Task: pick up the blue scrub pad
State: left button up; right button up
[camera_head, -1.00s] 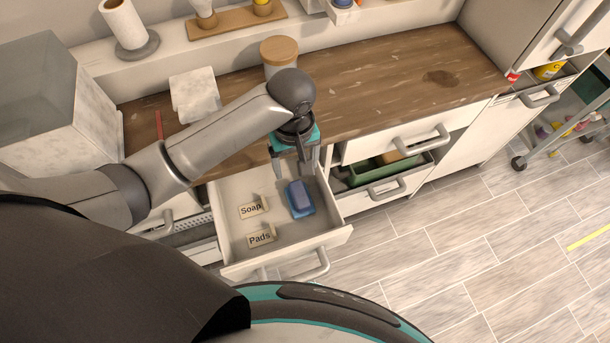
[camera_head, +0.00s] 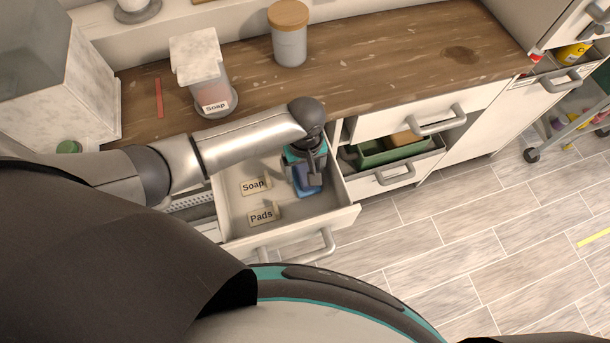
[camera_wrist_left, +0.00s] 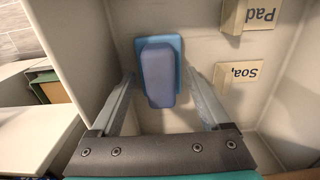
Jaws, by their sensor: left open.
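The blue scrub pad (camera_wrist_left: 158,76) lies in the open drawer (camera_head: 335,217), seen close up in the left wrist view. It has a darker violet-blue block on a lighter blue base. In the head view the pad (camera_head: 308,187) is partly hidden by my left gripper (camera_head: 307,184). My left gripper is open over the pad. In the wrist view its two fingers (camera_wrist_left: 160,100) stand apart on either side of the pad, with gaps visible. My right gripper is not in view.
Labels reading Soap (camera_head: 254,186) and Pads (camera_head: 262,214) stand in the drawer, left of the pad. The drawer walls are close around the gripper. A neighbouring open drawer holds a green bin (camera_head: 385,152). A lidded canister (camera_head: 289,45) and soap dispenser (camera_head: 200,65) stand on the counter.

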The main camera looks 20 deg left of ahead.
pick_arm(q)
jog(key=shift+f, duration=0.35)
jog(key=shift+c, duration=0.2)
grip_shut()
